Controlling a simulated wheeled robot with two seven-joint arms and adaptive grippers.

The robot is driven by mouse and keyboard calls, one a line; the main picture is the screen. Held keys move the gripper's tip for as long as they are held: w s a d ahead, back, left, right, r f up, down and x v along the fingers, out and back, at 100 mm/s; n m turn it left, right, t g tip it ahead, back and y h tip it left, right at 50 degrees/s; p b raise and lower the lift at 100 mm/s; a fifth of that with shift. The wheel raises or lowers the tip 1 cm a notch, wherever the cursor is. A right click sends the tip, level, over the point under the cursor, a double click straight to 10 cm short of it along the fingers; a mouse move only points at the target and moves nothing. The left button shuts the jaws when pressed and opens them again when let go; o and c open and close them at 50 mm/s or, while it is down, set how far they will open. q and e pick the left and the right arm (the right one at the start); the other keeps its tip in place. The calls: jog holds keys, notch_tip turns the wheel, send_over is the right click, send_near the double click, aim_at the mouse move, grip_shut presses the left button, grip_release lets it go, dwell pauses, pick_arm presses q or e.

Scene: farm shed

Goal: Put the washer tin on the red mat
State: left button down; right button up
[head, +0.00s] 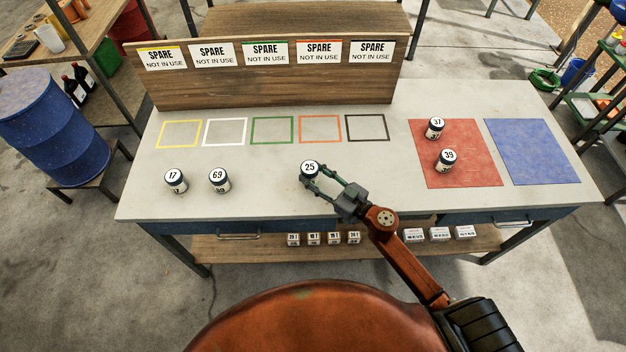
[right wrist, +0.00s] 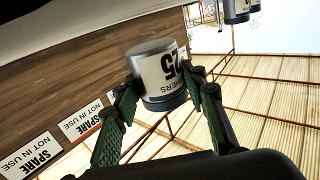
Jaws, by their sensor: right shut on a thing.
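The washer tin (head: 309,169), white with a dark lid and the number 25, is at the middle of the table. My right gripper (head: 324,180) is shut on it from the right and front. The red mat (head: 475,165) lies on the right of the table, with tin 37 (head: 435,128) and tin 39 (head: 446,160) on its left part. My left gripper is not in view.
Tins 17 (head: 175,181) and 69 (head: 219,180) stand on the left of the table. A blue mat (head: 533,152) lies right of the red one. Empty coloured outlines run below a wooden board (head: 275,88) with several "SPARE" signs. The red mat's right half is clear.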

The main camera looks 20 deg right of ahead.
aim_at(316, 183)
jog(key=shift+f+b, duration=0.3)
jog(key=shift+f, duration=1.05)
jog(key=shift+w+f, duration=0.1)
jog(key=shift+f, duration=0.15)
jog(key=o, duration=1.2)
jog(key=shift+o, duration=0.2)
